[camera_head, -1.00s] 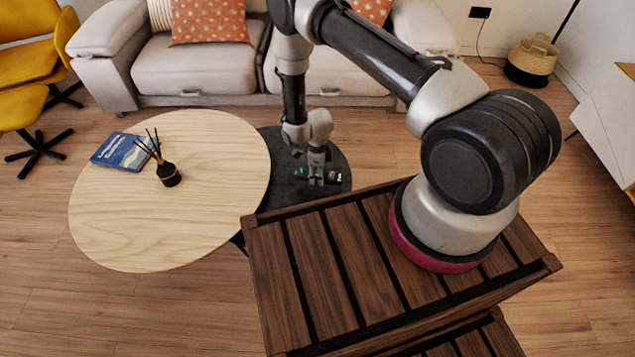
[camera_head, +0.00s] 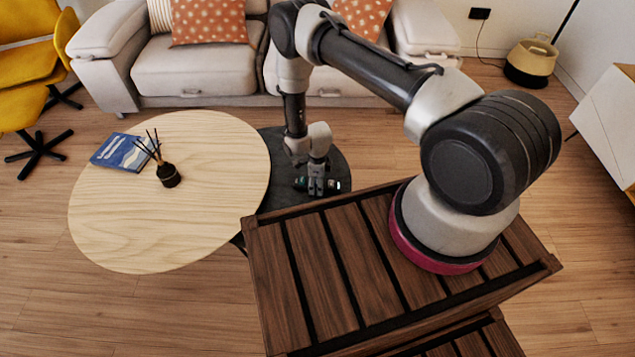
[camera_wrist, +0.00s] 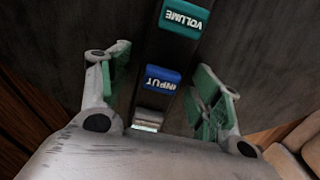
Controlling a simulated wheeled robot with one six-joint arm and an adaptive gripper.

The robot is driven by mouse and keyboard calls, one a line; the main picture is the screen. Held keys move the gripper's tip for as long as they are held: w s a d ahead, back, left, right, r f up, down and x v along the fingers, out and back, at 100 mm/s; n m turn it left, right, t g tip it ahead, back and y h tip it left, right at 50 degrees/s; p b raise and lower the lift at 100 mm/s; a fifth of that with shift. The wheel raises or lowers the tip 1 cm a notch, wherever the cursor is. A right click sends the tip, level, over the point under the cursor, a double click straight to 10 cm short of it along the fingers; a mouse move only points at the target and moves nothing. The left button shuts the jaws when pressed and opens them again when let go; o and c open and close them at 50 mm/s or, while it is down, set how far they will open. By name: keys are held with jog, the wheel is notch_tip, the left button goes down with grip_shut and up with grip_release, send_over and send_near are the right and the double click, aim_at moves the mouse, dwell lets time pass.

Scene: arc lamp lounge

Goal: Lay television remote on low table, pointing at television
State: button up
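The remote (camera_head: 332,186) is dark and lies on the dark round table (camera_head: 277,202), partly hidden by my gripper (camera_head: 316,190). In the wrist view the remote (camera_wrist: 162,78) shows a green VOLUME button and a blue INPUT button. My gripper (camera_wrist: 163,85) is open there, with one green-padded finger on each side of the remote. Gaps show between the pads and the remote. The round light wood low table (camera_head: 215,215) stands to the left, overlapping the dark table in the picture. I cannot make out a television.
A blue book (camera_head: 122,152) and a black reed diffuser (camera_head: 168,175) stand on the wood table's left part; its front and right are clear. A sofa (camera_head: 190,70) is behind. A white cabinet (camera_head: 612,125) and a basket (camera_head: 530,63) are at right.

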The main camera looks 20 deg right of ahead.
jog(key=w+d+r+n, duration=0.1)
jog(key=r+n, duration=0.1)
jog(key=r, duration=0.9)
jog(key=w+d+r+n+t, duration=0.1)
jog(key=w+r+n, duration=0.1)
jog(key=r, duration=1)
jog(key=w+d+r+n, duration=0.1)
jog(key=r+n, duration=0.1)
jog(key=r, duration=0.9)
jog(key=s+d+r+n+t, duration=0.1)
jog(key=s+d+r+n, duration=0.1)
jog(key=r, duration=0.7)
jog(key=s+d+r+n, duration=0.2)
jog(key=r+n, duration=0.1)
jog(key=r, duration=0.5)
jog(key=s+d+r+n+t, duration=0.1)
jog(key=s+d+r+n, duration=0.35)
jog(key=s+r, duration=0.65)
jog(key=s+d+r+n, duration=0.1)
jog(key=s+r+n, duration=0.1)
jog(key=s, duration=0.3)
jog(key=s+d+r+n, duration=0.1)
jog(key=s+r+n, duration=0.1)
jog(key=s, duration=0.3)
jog(key=s+d+r+n+t, duration=0.1)
jog(key=s+r+n, duration=0.2)
jog(key=s, duration=0.2)
jog(key=shift+s+d+n, duration=0.2)
jog(key=shift+s+n, duration=0.1)
jog(key=shift+n, duration=0.05)
